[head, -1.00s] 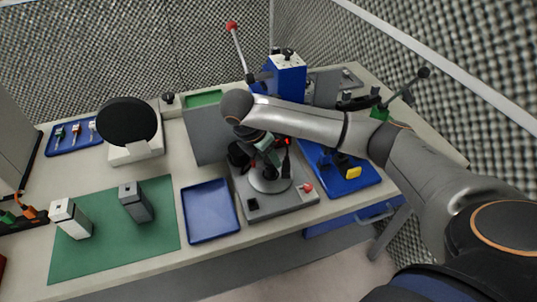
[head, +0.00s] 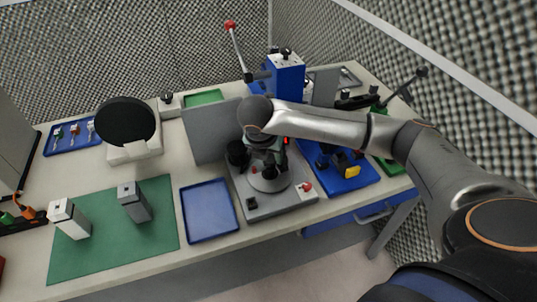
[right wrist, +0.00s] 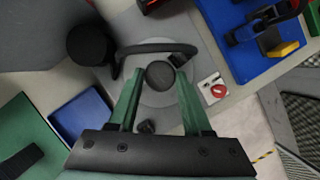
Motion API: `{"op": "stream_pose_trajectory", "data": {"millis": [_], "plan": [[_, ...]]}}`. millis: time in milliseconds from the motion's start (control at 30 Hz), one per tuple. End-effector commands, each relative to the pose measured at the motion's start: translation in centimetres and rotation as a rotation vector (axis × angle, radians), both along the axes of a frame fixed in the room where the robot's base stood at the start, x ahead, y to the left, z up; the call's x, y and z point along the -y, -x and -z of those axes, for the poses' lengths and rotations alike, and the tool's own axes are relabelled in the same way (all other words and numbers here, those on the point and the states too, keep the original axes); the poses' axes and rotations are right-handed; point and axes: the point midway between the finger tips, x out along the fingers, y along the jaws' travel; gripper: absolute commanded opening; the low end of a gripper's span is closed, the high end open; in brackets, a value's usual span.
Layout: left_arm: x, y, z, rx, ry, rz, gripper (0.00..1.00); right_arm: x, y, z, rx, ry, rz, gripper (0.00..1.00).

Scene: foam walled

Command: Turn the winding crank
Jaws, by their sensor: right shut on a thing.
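The winding crank's grey base (head: 258,207) stands at the bench's front edge, with a round pale disc (head: 270,182) on top. My right gripper (head: 268,165) is above the disc, pointing down. In the right wrist view, my right gripper's green fingers (right wrist: 157,82) stand on either side of the dark round crank knob (right wrist: 160,75) and are shut on it. A dark curved bar (right wrist: 152,47) passes just beyond the knob. In the head view my wrist and hand hide most of the crank. My left gripper is in neither view.
A black cylinder (head: 237,154) stands beside the crank, with a grey upright panel (head: 205,135) behind. A red knob (head: 305,187) sits at the base's right. A blue tray (head: 210,234) lies left, and a blue board with a yellow block (head: 353,171) right.

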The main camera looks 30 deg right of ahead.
Motion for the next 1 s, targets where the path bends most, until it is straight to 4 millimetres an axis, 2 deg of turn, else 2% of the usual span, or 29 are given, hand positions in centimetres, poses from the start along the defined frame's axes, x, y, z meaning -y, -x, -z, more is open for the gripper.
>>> {"op": "stream_pose_trajectory", "data": {"millis": [1000], "plan": [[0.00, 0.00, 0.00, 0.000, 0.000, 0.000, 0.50, 0.38, 0.28, 0.02, -0.001, 0.000, -0.508, 0.00]]}}
